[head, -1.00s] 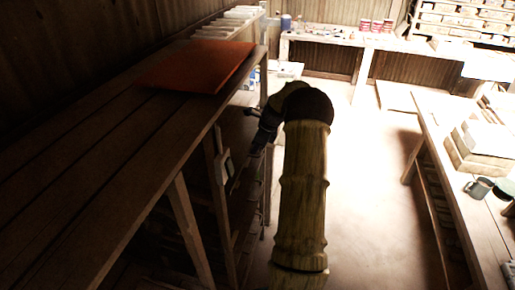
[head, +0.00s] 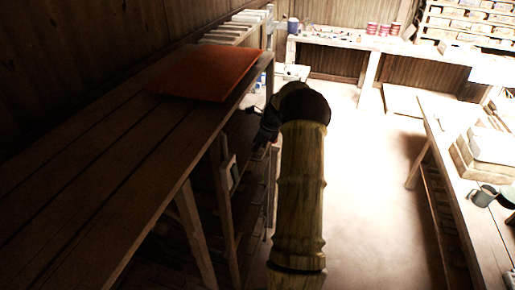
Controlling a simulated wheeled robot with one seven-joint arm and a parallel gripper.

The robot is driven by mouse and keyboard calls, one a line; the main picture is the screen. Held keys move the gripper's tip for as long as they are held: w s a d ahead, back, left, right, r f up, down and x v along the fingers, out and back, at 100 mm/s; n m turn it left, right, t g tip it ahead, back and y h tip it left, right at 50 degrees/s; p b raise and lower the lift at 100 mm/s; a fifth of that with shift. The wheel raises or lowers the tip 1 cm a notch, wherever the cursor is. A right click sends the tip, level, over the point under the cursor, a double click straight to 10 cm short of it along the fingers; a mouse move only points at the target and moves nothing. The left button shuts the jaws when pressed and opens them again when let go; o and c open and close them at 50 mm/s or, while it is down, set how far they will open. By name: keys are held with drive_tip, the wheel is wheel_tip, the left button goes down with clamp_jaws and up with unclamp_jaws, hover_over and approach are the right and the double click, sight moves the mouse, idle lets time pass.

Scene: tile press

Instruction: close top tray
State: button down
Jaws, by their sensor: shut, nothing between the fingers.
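My arm reaches forward in the middle of the head view and bends down to the left. My gripper (head: 258,143) is a small dark shape at the right side of the long wooden bench, below its top, and it is shut and empty. Under the bench top, shelves or trays show dimly in the shadowed frame (head: 252,190). I cannot tell which of these is the top tray or how far out it stands. My arm and the shadow hide part of the frame, and contact with the gripper cannot be told.
An orange-red board (head: 205,74) lies on the long bench (head: 95,165) at left. A second table (head: 480,235) with a grey mug (head: 482,195) and pale blocks stands at right. A back bench (head: 335,42) carries red cans (head: 384,29). The floor between (head: 360,190) is clear.

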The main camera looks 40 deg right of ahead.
drive_tip(key=s+p+v, duration=0.1)
drive_tip(key=p+v, duration=0.3)
drive_tip(key=v, duration=0.3)
drive_tip(key=shift+d+r+p, duration=0.15)
drive_tip(key=shift+d+p, duration=0.1)
drive_tip(key=shift+p, duration=0.15)
